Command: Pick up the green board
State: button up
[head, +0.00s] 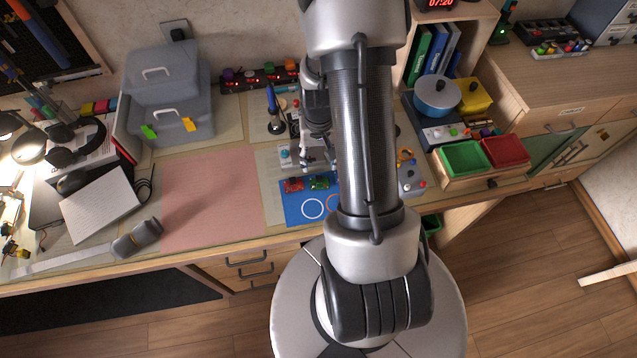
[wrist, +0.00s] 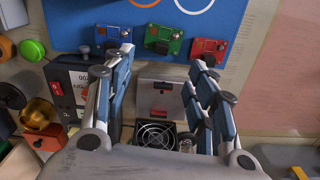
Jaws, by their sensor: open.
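The green board (head: 319,182) is a small circuit board on the blue mat (head: 290,207), right of the red board (head: 293,185). In the wrist view the green board (wrist: 163,40) lies between the blue board (wrist: 127,36) and the red board (wrist: 208,50). My gripper (head: 318,163) is just behind the boards in the head view. In the wrist view my gripper (wrist: 162,70) is open and empty, its fingers spread wide, with the green board beyond the fingertips. The arm hides the mat's right part in the head view.
A fan (wrist: 156,134) and a grey module (wrist: 165,98) lie below the gripper in the wrist view. The pink mat (head: 210,195) on the left is bare. Green (head: 464,158) and red (head: 504,151) trays stand at the right.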

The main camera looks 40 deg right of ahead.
aim_at(319, 183)
notch_tip(319, 183, down, 8)
jog(key=b, duration=0.3)
jog(key=shift+w, duration=0.1)
jog(key=shift+r, duration=0.15)
jog(key=c, duration=0.6)
